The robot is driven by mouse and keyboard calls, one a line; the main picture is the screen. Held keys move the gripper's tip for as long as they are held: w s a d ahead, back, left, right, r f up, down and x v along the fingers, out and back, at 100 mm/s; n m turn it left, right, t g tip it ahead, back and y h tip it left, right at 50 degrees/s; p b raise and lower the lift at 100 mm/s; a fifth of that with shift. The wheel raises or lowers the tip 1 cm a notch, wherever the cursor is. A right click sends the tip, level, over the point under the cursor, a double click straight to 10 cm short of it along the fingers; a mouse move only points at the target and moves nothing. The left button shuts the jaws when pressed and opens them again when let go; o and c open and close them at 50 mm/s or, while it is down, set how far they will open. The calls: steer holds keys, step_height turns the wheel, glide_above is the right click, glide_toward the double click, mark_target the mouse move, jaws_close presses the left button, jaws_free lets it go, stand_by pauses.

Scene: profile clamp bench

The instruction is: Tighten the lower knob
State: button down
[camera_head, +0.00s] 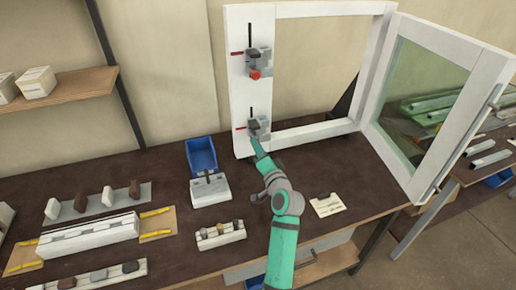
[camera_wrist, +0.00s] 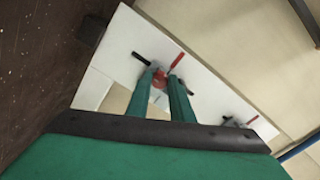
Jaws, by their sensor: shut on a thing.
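The lower clamp (camera_head: 258,125) sits low on the left upright of the white frame (camera_head: 240,100). In the wrist view its red lower knob (camera_wrist: 159,79) shows between my two green fingers. My gripper (camera_wrist: 161,88) is shut on this knob; in the head view my gripper (camera_head: 257,146) reaches the clamp from below and hides the knob. The upper clamp (camera_head: 260,58) is on the same upright, with its red knob (camera_head: 255,75) in plain view. A clamp also shows at the lower right of the wrist view (camera_wrist: 238,122).
A glazed sash (camera_head: 425,90) stands open at the right. On the dark bench (camera_head: 165,215) are a blue bin (camera_head: 201,153), a white block (camera_head: 210,190), a small block holder (camera_head: 221,237) and a card (camera_head: 328,206). A long white profile (camera_head: 90,238) lies at the left.

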steer(key=shift+d+r+m, duration=0.1)
steer(key=shift+d+m, duration=0.05)
steer(key=shift+m, duration=0.25)
steer(key=c, duration=1.6)
jaws_free()
steer(key=shift+o, duration=0.2)
steer(key=v, duration=1)
steer(key=shift+s, duration=0.4)
steer(key=shift+w+d, duration=0.1)
